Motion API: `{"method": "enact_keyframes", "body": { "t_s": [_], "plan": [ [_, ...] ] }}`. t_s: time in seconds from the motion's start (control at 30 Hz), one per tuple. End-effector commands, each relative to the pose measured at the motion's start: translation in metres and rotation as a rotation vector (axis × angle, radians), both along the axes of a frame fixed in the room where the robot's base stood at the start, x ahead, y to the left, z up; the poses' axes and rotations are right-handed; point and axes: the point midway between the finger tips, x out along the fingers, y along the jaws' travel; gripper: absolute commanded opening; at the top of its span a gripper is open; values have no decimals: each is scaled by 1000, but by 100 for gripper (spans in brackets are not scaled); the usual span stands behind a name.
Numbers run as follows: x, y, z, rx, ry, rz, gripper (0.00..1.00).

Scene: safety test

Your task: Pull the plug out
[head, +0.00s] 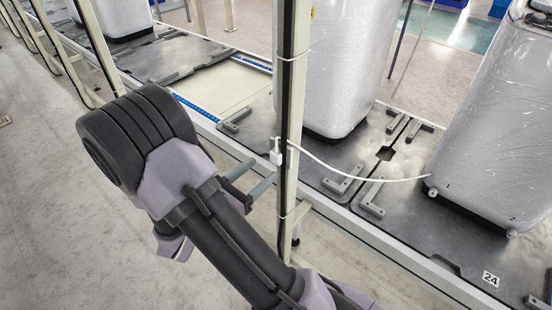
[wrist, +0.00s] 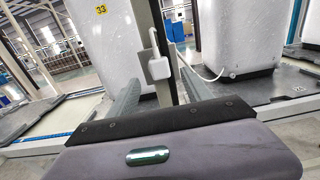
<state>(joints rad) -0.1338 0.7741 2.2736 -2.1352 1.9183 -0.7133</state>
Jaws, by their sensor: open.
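A small white plug (head: 276,157) sits on the side of an upright post (head: 292,90), with a white cable (head: 355,177) running from it to the wrapped appliance at the right. In the wrist view the plug (wrist: 158,68) appears between the two grey fingers, attached at the post, with the cable (wrist: 190,68) leading off to the right. My gripper (head: 264,168) is open, its fingers pointing at the post just beside and below the plug. The wrist view shows the gripper (wrist: 160,64) with a finger on each side of the plug and gaps visible. Contact cannot be told.
A plastic-wrapped appliance (head: 495,130) stands at the right and another (head: 335,65) behind the post, on dark conveyor pallets (head: 375,155). A pale rail (head: 400,262) runs along the line's edge. Bare floor (head: 60,200) lies at the left.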

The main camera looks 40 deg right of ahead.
Motion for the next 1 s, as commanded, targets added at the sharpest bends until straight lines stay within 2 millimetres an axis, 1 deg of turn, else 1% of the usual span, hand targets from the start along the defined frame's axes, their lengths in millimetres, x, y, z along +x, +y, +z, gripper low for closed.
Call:
{"method": "enact_keyframes", "body": {
  "t_s": [0.03,0.2,0.4,0.57,1.0],
  "plan": [
    [0,-8,-2,0,-1,-4,58],
    [1,-32,1,0,1,-3,58],
    [4,-50,1,0,0,-2,58],
    [4,-54,0,0,0,0,58],
    [4,-54,0,0,0,0,58]
  ]
}}
